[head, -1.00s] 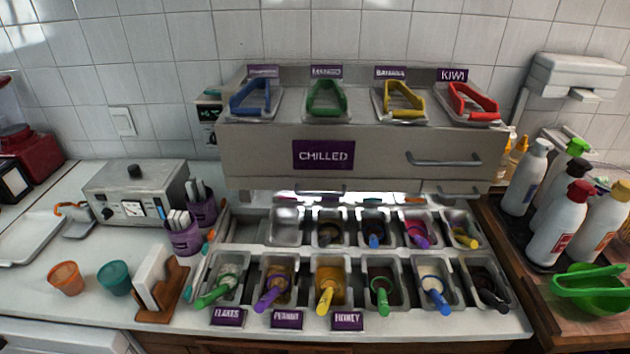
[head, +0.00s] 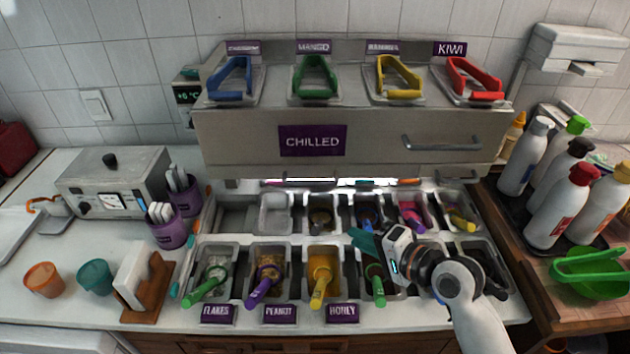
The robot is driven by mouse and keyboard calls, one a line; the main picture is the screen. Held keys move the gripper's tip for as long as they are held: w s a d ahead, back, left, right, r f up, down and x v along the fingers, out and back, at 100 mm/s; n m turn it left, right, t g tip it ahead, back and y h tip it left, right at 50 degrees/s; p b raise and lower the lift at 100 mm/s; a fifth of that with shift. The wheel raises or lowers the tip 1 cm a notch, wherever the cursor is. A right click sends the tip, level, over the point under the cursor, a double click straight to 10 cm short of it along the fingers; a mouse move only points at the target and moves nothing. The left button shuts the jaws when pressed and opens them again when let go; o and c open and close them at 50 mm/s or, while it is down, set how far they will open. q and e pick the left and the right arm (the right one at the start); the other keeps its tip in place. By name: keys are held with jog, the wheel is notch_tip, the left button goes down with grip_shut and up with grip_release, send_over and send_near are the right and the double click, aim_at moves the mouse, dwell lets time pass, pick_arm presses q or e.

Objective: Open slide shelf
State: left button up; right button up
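The chilled unit (head: 250,145) stands at the back centre, a grey box with a purple CHILLED sign (head: 312,140). A silver bar handle (head: 443,143) runs along the right of its front. Two smaller handles show below, one of them at the lower right (head: 445,174). The front panel looks closed. My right gripper (head: 362,242) is over the topping trays, below and left of the bar handle and apart from it. It is seen from the side, so its opening is unclear. My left gripper is out of view.
Topping trays with coloured scoops, such as the yellow one (head: 320,288), fill the counter below the unit. Several bottles (head: 560,205) and a green bowl (head: 598,285) stand at the right. Four coloured-handled lids, one red (head: 473,80), top the unit.

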aim_at(316, 183)
jog(key=w+r+m+t+y, duration=0.1)
jog(key=w+r+m+y, duration=0.1)
jog(key=w+r+m, duration=0.3)
jog(key=w+a, duration=0.2)
jog(key=a, duration=0.1)
jog(key=w+a+n+p, duration=0.1)
jog(key=w+a, duration=0.1)
jog(key=a, duration=0.1)
jog(key=w+a+n+p, duration=0.1)
jog(key=w+a, duration=0.2)
jog(key=shift+f, duration=0.35)
grip_shut()
